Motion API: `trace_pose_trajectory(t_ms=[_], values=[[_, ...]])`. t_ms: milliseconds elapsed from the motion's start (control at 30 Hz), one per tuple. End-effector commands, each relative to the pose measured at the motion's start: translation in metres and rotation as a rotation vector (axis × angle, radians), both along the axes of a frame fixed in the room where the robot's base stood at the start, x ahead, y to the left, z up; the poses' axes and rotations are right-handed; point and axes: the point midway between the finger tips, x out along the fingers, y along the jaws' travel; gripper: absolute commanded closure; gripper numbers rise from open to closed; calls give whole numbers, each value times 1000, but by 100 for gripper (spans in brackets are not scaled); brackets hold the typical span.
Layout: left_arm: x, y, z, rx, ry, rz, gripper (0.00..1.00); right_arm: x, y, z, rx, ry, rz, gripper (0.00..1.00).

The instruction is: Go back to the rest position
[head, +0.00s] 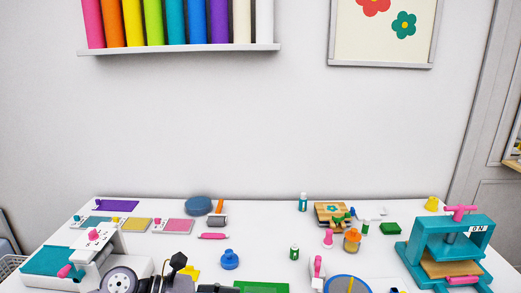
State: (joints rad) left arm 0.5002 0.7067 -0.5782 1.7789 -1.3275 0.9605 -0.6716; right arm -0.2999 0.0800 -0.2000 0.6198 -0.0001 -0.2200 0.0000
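A teal press (482,232) stands at the table's right. A blue stamp (229,260), a green bottle (294,252) and a wooden board (330,208) stand between. A shelf (180,49) of coloured rolls hangs above.

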Motion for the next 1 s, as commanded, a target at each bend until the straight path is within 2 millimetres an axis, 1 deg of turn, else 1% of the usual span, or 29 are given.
trace_pose_trajectory(t_ms=[33,67,100,167,200,267,300,367,400,467,500,567,600,667,700,767,800,867,900,967,1000], values=[[-2,-17,18,-150,44,64,54,0,0,0,0,0,0,84],[-1,-24,30,-242,72,108,54,0,0,0,0,0,0,84],[1,-29,46,-364,118,173,54,0,0,0,0,0,0,84],[7,-29,67,-539,197,274,54,0,0,0,0,0,0,84],[11,-25,79,-654,258,344,54,0,0,0,0,0,0,84],[19,-12,90,-820,358,457,54,0,0,0,0,0,0,84],[24,0,94,-927,430,536,54,0,0,0,0,0,0,84],[31,21,92,-1080,546,659,54,0,0,0,0,0,0,84],[34,37,86,-1176,629,746,54,0,0,0,0,0,0,84],[35,61,71,-1312,756,880,54,0,0,0,0,0,0,84],[34,77,57,-1396,844,974,54,0,0,0,0,0,0,84],[27,99,30,-1511,979,1120,54,0,0,0,0,0,0,84],[19,113,10,-1581,1070,1222,54,0,0,0,0,0,0,84],[1,130,-23,-1672,1209,1383,54,0,0,0,0,0,0,84],[-15,139,-47,-1722,1301,1494,54,0,0,0,0,0,0,84],[-42,148,-78,-1781,1431,1658,54,0,0,0,0,0,0,84],[-61,151,-96,-1805,1507,1757,54,0,0,0,0,0,0,84],[-87,153,-118,-1826,1602,1889,54,0,0,0,0,0,0,84],[-104,153,-129,1813,-1638,-1948,54,0,0,0,0,0,0,84],[-127,152,-143,1696,-1596,-1921,54,0,0,0,0,0,0,84],[-142,150,-151,1624,-1570,-1905,54,0,0,0,0,0,0,84]])
